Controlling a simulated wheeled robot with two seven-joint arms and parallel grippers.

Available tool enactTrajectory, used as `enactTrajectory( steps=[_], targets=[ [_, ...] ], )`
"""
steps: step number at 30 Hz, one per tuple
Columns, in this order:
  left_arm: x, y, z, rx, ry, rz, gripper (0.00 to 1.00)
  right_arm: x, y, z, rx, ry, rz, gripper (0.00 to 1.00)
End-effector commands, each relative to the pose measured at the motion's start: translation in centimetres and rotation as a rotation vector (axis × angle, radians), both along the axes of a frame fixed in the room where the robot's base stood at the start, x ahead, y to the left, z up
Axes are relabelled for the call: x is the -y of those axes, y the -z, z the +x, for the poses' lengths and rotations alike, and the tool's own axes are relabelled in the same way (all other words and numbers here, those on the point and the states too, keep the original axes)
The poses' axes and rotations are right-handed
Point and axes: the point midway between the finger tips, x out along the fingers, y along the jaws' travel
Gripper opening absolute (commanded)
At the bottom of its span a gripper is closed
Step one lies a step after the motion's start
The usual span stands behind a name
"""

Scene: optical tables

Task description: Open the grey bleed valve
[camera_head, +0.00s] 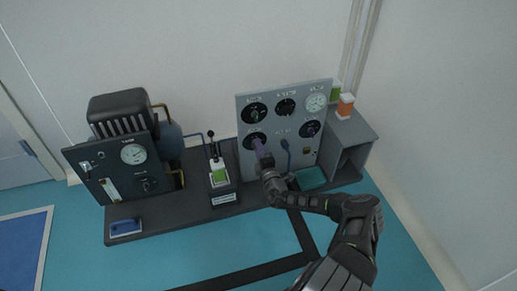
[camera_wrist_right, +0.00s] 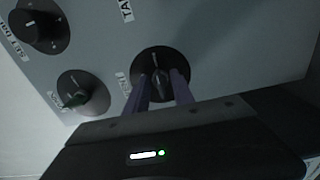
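The grey upright panel (camera_head: 281,155) carries several round black dials with knobs and a white gauge. My right gripper (camera_head: 262,150) reaches up to the lower-left black knob (camera_head: 255,141). In the right wrist view, the fingers of my right gripper (camera_wrist_right: 159,88) are apart, one on each side of the grey handle of this knob (camera_wrist_right: 160,78). Contact between fingers and handle cannot be made out. The label beside it is partly covered by a finger, so I cannot tell for sure whether it is the bleed valve. My left gripper is out of view.
Two neighbouring knobs (camera_wrist_right: 83,97) (camera_wrist_right: 40,25) sit close by. An orange jar (camera_head: 345,105) stands on a grey box.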

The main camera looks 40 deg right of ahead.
Motion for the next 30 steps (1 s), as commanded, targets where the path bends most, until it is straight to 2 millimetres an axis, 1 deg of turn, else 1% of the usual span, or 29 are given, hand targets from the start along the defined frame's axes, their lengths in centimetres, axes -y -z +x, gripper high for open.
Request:
enactTrajectory(
  steps=[5,8,15,18,21,30],
  targets=[
    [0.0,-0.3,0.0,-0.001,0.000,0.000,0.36,-0.1,-0.1,-0.4,0.000,0.000,0.000,0.29],
    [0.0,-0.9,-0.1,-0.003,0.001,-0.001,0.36,-0.4,-0.2,-1.3,-0.003,0.001,0.000,0.29],
    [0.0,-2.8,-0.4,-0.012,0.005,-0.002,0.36,-1.7,-0.3,-5.0,-0.002,0.001,0.003,0.29],
    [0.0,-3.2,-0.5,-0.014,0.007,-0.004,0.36,-2.1,-0.2,-6.3,-0.002,0.000,0.002,0.29],
    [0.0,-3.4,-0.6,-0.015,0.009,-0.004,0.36,-2.4,-0.1,-7.1,-0.001,0.001,0.001,0.29],
    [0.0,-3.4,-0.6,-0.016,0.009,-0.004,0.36,-2.6,0.0,-7.4,0.000,0.000,0.000,0.29]
  ],
)
